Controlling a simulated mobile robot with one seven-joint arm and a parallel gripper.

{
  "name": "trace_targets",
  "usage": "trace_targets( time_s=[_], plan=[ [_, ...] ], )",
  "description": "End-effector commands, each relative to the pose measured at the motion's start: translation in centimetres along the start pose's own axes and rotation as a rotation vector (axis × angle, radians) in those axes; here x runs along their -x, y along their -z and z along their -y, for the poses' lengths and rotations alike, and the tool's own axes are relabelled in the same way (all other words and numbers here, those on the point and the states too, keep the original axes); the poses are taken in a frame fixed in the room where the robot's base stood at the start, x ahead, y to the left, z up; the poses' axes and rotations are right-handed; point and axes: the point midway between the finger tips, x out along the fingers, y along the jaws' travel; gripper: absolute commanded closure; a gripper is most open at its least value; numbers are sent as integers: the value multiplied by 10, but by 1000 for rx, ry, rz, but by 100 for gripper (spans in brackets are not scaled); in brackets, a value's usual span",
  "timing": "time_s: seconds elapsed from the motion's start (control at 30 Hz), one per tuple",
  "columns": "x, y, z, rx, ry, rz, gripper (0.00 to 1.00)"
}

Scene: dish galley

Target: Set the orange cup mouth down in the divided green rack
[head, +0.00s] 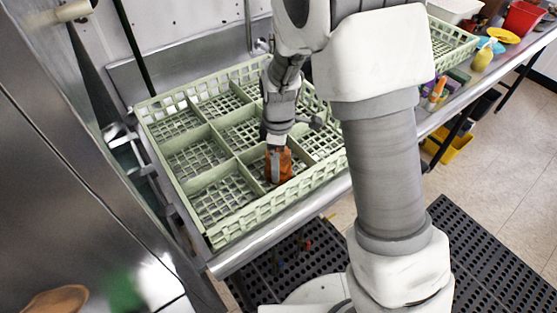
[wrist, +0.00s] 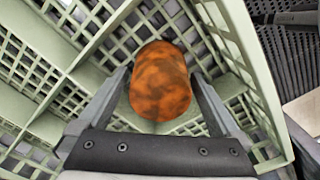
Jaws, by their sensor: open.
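The orange cup (head: 284,165) is inside a front compartment of the divided green rack (head: 233,229). In the wrist view the orange cup (wrist: 160,84) shows a closed, mottled rounded end towards the camera, so it appears mouth down. My gripper (head: 277,168) reaches down into the same compartment, with its fingers on either side of the cup. In the wrist view my gripper (wrist: 163,90) is open, with a finger left and right of the cup. The cup's lower rim is hidden. The rack's divider walls (wrist: 85,50) stand close around the fingers.
The other rack compartments in view look empty. A second green rack (head: 447,42) stands farther right on the counter. Bottles, a yellow plate (head: 503,35) and a red bucket (head: 522,18) are beyond it. A steel panel (head: 60,200) is close on the left.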

Motion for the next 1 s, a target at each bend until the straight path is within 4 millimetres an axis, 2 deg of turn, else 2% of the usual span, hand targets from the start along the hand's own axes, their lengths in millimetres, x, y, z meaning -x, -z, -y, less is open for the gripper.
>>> trace_targets(
  time_s=[0.4, 0.6, 0.83, 1.0],
  plan=[
    [87, 0, -1, 0, -5, -2, 0],
    [109, 0, 0, -1, -1, -1, 0],
    [116, -2, 0, -12, -4, -3, 0],
    [142, -18, 8, -130, -39, -34, 0]
  ],
)
